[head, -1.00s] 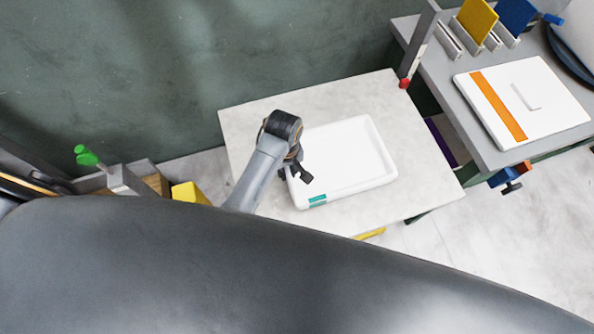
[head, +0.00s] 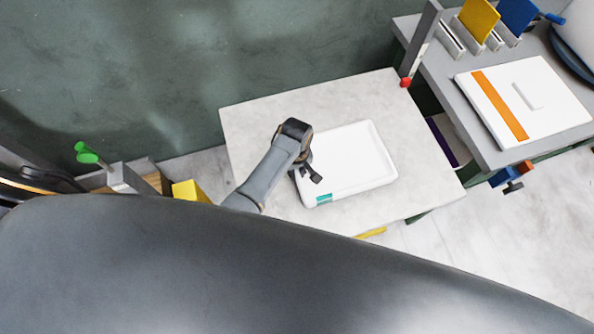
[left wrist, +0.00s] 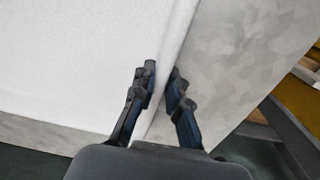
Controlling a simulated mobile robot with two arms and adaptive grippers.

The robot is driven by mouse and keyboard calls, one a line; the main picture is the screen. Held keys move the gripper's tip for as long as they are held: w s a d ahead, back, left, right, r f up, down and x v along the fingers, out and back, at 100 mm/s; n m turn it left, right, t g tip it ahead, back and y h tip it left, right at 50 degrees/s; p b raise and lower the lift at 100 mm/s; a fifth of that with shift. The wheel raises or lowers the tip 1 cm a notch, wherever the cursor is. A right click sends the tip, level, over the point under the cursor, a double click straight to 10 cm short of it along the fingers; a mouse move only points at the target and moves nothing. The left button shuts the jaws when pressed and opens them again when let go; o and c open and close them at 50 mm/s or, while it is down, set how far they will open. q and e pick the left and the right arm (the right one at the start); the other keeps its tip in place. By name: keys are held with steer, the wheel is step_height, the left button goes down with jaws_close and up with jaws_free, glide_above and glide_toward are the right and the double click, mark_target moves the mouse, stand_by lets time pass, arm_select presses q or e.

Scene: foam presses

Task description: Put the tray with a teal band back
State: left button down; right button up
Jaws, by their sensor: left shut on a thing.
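The white tray (head: 355,160) with a teal band (head: 324,198) on its near left corner is over the pale grey tabletop (head: 260,115). Whether it rests on the top or is slightly raised I cannot tell. My left gripper (head: 316,176) is at the tray's left edge. In the left wrist view the fingers (left wrist: 158,92) are closed on the tray's rim (left wrist: 176,45), one on each side. The band does not show in that view. My right gripper is not in view.
A grey bench (head: 485,140) stands at the right, with a white panel with an orange band (head: 520,100) and yellow (head: 477,20) and blue (head: 515,15) plates in slots. A grey post with a red part (head: 405,82) stands at the tabletop's back corner. The tabletop's front right is bare.

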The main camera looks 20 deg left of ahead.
arm_select(q)
steer(key=c, duration=1.8)
jaws_free()
steer(key=shift+f, duration=0.15)
steer(key=o, duration=0.5)
steer(key=shift+c, duration=0.2)
step_height(320, 180, up, 12)
